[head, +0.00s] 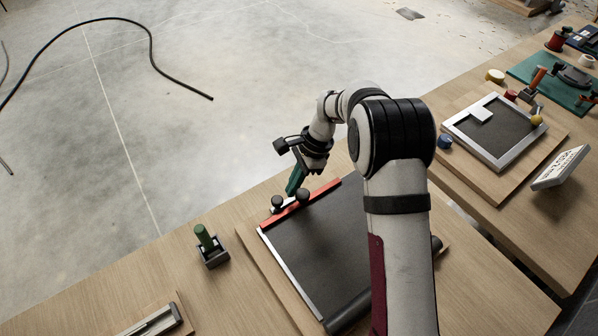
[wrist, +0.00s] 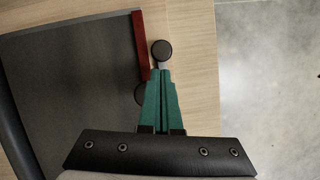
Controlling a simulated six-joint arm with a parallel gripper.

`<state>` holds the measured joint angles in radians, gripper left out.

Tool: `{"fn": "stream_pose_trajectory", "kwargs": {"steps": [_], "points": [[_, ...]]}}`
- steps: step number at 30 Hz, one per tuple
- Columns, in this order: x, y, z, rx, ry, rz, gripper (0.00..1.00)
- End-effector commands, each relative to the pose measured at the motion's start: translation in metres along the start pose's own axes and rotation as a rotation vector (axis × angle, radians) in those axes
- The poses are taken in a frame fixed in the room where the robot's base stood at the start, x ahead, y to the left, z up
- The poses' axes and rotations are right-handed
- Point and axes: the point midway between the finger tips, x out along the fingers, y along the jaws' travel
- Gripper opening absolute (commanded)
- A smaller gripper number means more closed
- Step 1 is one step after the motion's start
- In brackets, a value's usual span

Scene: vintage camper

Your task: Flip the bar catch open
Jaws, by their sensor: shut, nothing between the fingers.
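A dark panel (head: 325,240) lies on a wooden board, with a red bar (head: 325,190) along its far edge. Two dark round knobs, one on the left (head: 277,202) and one on the right (head: 302,194), sit at this bar. I cannot tell for sure which part is the bar catch. My gripper (head: 292,190) has green fingers, shut and empty, just above and behind the knobs. In the wrist view the fingertips (wrist: 161,73) point at one knob (wrist: 162,50) on a pale stem, beside the red bar (wrist: 140,45). The other knob (wrist: 140,93) is partly hidden by the fingers. Contact is unclear.
A green-handled piece in a dark holder (head: 211,250) stands left of the panel. A dark roll (head: 350,311) lies along its near edge. A silver-framed panel (head: 498,158) and a white sign block (head: 560,167) are at the right.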

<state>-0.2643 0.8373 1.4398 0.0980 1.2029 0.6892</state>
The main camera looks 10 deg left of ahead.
Motion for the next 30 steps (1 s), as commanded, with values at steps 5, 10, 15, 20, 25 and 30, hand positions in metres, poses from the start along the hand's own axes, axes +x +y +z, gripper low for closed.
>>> {"fn": "stream_pose_trajectory", "kwargs": {"steps": [5, 10, 15, 20, 25, 30], "points": [[0.008, 0.000, 0.000, 0.001, 0.000, 0.000, 0.00], [0.008, 0.000, 0.000, 0.001, 0.000, -0.001, 0.00], [0.009, 0.001, 0.004, 0.000, 0.000, 0.000, 0.00], [0.018, 0.005, 0.024, -0.002, 0.000, 0.001, 0.00], [0.021, 0.008, 0.033, 0.000, 0.000, 0.000, 0.00], [0.021, 0.008, 0.032, 0.000, 0.000, 0.000, 0.00]]}}
